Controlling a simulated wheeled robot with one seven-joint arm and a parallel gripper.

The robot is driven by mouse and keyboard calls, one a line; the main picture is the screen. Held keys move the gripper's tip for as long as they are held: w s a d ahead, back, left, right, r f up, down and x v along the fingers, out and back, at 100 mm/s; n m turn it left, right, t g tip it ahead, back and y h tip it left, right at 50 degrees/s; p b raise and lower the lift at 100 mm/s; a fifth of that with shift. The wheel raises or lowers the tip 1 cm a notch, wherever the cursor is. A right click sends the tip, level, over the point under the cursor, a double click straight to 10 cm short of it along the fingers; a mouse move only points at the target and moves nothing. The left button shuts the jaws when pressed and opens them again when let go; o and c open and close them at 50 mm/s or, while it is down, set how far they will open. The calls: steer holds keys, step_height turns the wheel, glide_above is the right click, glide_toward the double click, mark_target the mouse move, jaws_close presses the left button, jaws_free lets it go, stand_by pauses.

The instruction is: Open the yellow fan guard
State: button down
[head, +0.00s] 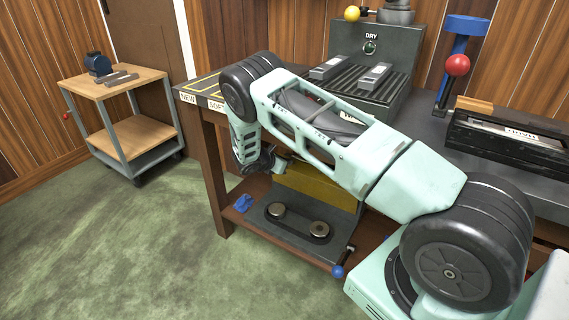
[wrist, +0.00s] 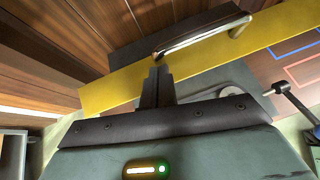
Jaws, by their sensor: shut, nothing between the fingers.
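The yellow fan guard (head: 315,185) shows in the head view under the bench, partly hidden behind my arm. In the wrist view it is a long yellow panel (wrist: 110,95) running slantwise across the picture. A metal bar handle (wrist: 200,37) shows at its upper edge, against a dark block. My gripper (wrist: 157,70) is shut and empty, its fingertips in front of the panel near the handle's left end. I cannot tell whether they touch it. In the head view my gripper (head: 270,164) is mostly hidden by my arm, close to the guard's left side.
A grey unit with two round knobs (head: 297,228) and a blue-tipped lever (head: 338,270) stands on the lower shelf below the guard. A blue item (head: 243,203) lies beside it. The bench (head: 207,118) is above. A wooden cart (head: 118,85) stands left; green floor between is clear.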

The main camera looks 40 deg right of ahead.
steer(key=shift+d, duration=0.1)
steer(key=s+a+f+h+b, duration=0.1)
steer(key=s+a, duration=0.1)
steer(key=a, duration=0.7)
steer(key=s+a+f+h+b, duration=0.1)
steer(key=s+a+f+h, duration=0.1)
steer(key=a, duration=0.8)
steer(key=d+r+m+g+y+p, duration=0.2)
steer(key=d+r+m+g+y, duration=0.25)
steer(key=r+m, duration=1)
steer(key=s+d+f+m+b, duration=0.3)
steer(key=d+f+b, duration=0.1)
steer(key=d+f, duration=1)
steer(key=s+a+f+m+h+b, duration=0.1)
steer(key=a+f+h+b, duration=0.2)
steer(key=a+f+b, duration=0.3)
steer(key=s+a+f+m+t+h+b, duration=0.1)
steer(key=a+f+b, duration=0.5)
steer(key=f+b, duration=1.1)
steer(key=shift+s+h+b, duration=0.7)
steer(key=shift+h+b, duration=0.25)
steer(key=shift+b, duration=0.05)
